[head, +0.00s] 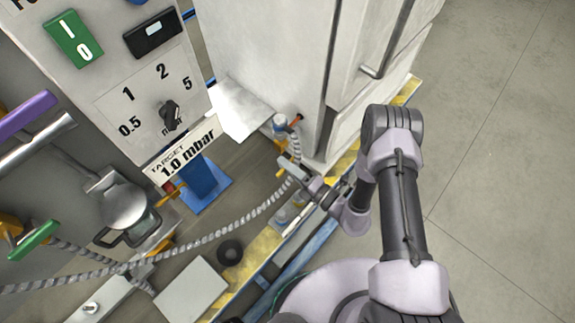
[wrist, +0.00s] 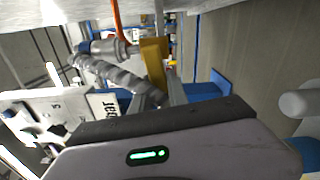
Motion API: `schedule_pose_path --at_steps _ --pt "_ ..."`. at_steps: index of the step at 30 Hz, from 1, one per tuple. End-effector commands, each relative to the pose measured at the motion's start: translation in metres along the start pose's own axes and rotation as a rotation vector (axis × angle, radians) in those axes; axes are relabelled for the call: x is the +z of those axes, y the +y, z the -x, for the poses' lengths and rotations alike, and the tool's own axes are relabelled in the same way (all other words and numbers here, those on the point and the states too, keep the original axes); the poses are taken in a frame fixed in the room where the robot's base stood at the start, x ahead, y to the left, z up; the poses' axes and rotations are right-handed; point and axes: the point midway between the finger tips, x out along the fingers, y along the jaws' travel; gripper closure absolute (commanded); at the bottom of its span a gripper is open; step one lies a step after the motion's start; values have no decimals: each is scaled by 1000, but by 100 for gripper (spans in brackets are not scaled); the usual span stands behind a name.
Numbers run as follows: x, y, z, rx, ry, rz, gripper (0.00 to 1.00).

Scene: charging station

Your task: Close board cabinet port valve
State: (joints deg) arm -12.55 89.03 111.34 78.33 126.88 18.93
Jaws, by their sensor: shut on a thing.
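The board cabinet (head: 270,50) is the tall pale one at the top middle of the head view. At its lower front corner is a port fitting (head: 281,124) with an orange-red lever (head: 296,121). The fitting (wrist: 108,48) and lever (wrist: 116,20) also show in the wrist view. A grey braided hose (head: 240,222) runs from the port; it passes beside my fingers in the wrist view (wrist: 115,75). My gripper (head: 288,172) is below the port, shut on a yellow handle (wrist: 154,65). What the handle joins to is partly hidden.
A gauge panel (head: 150,100) with a dial, switches and a "TARGET 1.0 mbar" label stands at left. A black ring (head: 230,252) and grey box (head: 192,290) lie lower down. Open floor (head: 490,150) is at right.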

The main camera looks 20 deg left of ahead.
Motion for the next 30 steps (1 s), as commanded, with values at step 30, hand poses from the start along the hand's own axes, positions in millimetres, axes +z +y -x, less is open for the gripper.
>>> schedule_pose_path --at_steps 30 --pt "0 7 0 -1 1 -178 68"
